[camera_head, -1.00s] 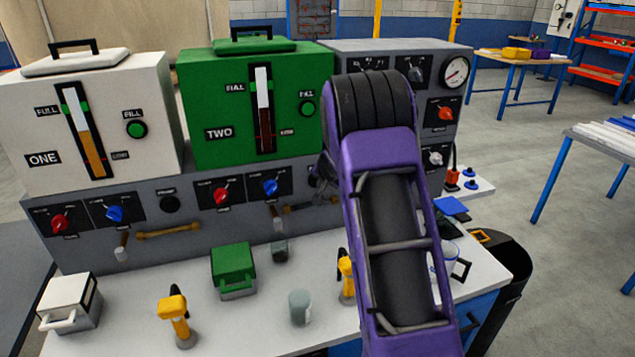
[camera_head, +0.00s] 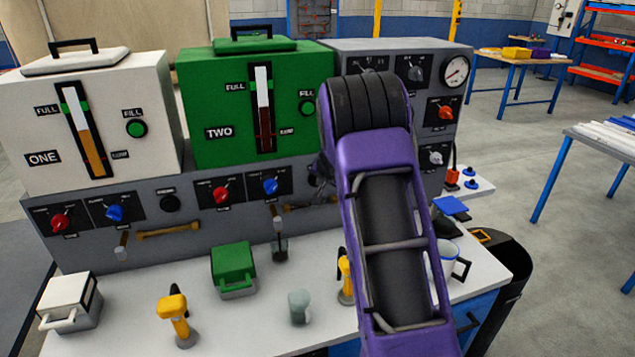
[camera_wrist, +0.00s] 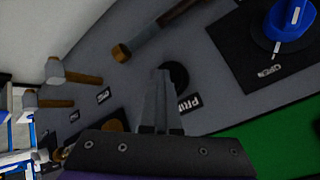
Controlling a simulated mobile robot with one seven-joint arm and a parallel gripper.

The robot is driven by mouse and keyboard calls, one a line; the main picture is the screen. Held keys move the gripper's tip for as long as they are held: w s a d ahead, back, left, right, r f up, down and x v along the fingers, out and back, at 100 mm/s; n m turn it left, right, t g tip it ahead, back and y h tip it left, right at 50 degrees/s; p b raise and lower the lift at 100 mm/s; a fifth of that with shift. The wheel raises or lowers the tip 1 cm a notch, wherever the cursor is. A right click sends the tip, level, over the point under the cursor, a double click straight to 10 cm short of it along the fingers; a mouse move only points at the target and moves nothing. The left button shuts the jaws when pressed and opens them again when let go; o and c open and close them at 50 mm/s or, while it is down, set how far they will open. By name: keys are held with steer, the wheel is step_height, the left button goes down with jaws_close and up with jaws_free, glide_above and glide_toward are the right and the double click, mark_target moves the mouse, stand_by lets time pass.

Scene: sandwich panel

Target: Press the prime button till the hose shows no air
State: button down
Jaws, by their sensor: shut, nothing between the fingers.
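The black round prime button (camera_wrist: 178,76) beside its PRIME label (camera_wrist: 188,103) is on the grey panel. My gripper (camera_wrist: 158,74) is shut and empty, its tips overlapping the button's left edge in the wrist view; I cannot tell if they touch. In the head view my purple arm hides most of this area, below green tank TWO (camera_head: 210,110). A hose (camera_wrist: 160,27) with a brown end lies above the button in the wrist view; its air content is unclear. In the head view it is partly hidden (camera_head: 296,207). Another prime button (camera_head: 170,203) sits under white tank ONE.
Red (camera_head: 221,194) and blue (camera_head: 270,185) knobs stand left of my arm. The bench holds a white box (camera_head: 70,305), a green box (camera_head: 233,262), yellow-handled tools (camera_head: 173,307), a cup (camera_head: 300,307) and a mug (camera_head: 448,262). Bare bench top lies in front.

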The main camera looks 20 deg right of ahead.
steer(key=shift+s+b, duration=0.7)
steer(key=shift+s, duration=0.05)
steer(key=s+b, duration=0.4)
steer(key=s, duration=0.1)
steer(key=shift+a, duration=0.1)
stand_by(3.1)
